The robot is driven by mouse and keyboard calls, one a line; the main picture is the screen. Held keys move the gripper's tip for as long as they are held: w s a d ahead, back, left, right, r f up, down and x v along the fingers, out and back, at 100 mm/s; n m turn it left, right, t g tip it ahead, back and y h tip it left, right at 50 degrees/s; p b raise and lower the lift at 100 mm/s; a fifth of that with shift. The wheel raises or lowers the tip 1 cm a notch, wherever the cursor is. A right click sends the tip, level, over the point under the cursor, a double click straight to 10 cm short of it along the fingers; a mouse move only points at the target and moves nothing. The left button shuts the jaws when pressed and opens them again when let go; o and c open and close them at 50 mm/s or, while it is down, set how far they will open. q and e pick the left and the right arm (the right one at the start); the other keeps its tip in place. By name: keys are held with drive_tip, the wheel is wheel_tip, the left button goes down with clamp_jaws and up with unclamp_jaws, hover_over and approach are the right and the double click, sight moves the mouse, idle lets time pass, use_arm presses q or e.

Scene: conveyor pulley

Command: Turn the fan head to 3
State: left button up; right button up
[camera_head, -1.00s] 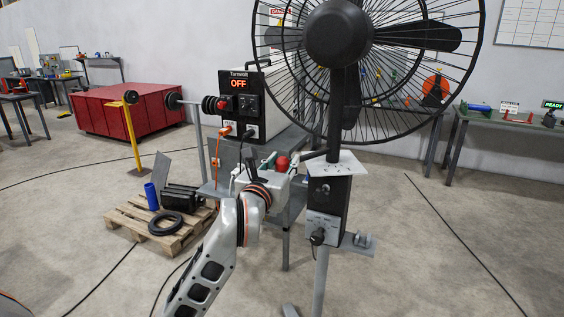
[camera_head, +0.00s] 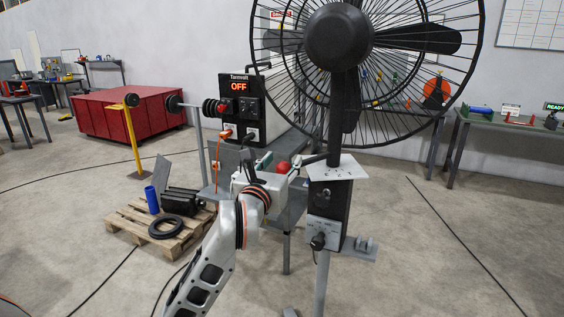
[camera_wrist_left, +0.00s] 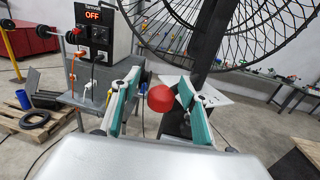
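The fan (camera_head: 338,36) is a large black cage on a dark post. Below its head is a pale scale plate (camera_head: 340,171); I cannot read its marks. A dark lever runs left from the post to a red ball knob (camera_head: 283,168). My left gripper (camera_head: 279,165) is at this knob. In the left wrist view, its teal-padded fingers (camera_wrist_left: 158,88) are open, one on each side of the red ball (camera_wrist_left: 161,98), with small gaps visible. My right gripper is not in view.
A box under the scale plate carries a dark knob (camera_head: 318,241). A black control unit (camera_head: 239,105) reading OFF stands behind, left of the fan. A pallet (camera_head: 130,219) with parts lies on the floor at left. A bench (camera_head: 490,120) stands at right.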

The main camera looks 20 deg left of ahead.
use_arm(q)
drive_tip(key=s, duration=0.7)
drive_tip(key=shift+d, duration=0.35)
drive_tip(key=shift+s, duration=0.1)
